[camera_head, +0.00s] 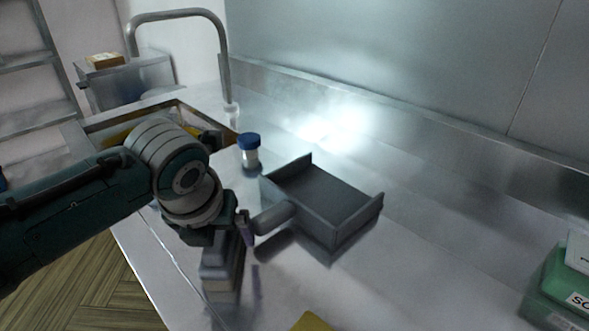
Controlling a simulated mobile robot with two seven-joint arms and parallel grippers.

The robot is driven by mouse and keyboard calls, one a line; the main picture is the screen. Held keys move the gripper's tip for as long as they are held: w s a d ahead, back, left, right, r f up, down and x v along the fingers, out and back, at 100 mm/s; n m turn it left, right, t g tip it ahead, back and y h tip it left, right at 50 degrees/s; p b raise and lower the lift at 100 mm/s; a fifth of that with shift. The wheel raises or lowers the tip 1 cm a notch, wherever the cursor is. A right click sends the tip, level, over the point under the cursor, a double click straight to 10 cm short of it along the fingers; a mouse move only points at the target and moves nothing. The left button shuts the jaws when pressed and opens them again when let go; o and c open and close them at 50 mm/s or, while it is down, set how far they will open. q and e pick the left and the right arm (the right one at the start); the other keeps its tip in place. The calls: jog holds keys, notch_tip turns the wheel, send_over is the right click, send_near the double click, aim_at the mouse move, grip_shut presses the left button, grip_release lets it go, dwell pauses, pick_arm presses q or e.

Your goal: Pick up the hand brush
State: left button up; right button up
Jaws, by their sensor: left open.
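My left gripper (222,236) is low over the steel counter, near its front edge, and its jaws are open. A grey, block-shaped thing (222,270), which looks like the hand brush, is directly below it. The wrist hides its upper end, and I cannot tell whether the fingers touch it. A thin purple piece (245,228) shows at the right side of the gripper; I cannot tell what it belongs to. My right gripper is not in view.
A dark grey dustpan (325,199) lies right of the gripper, its handle (273,217) close to it. A blue-capped bottle (249,152) stands behind. A sink with a tap (224,70) is back left. A green box (565,280) and yellow item (311,322) are nearer the front. The counter's right middle is clear.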

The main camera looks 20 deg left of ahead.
pick_arm(q)
jog(key=shift+f, duration=0.2)
dwell(0.3)
jog(key=shift+c, duration=0.2)
grip_shut()
dwell(0.6)
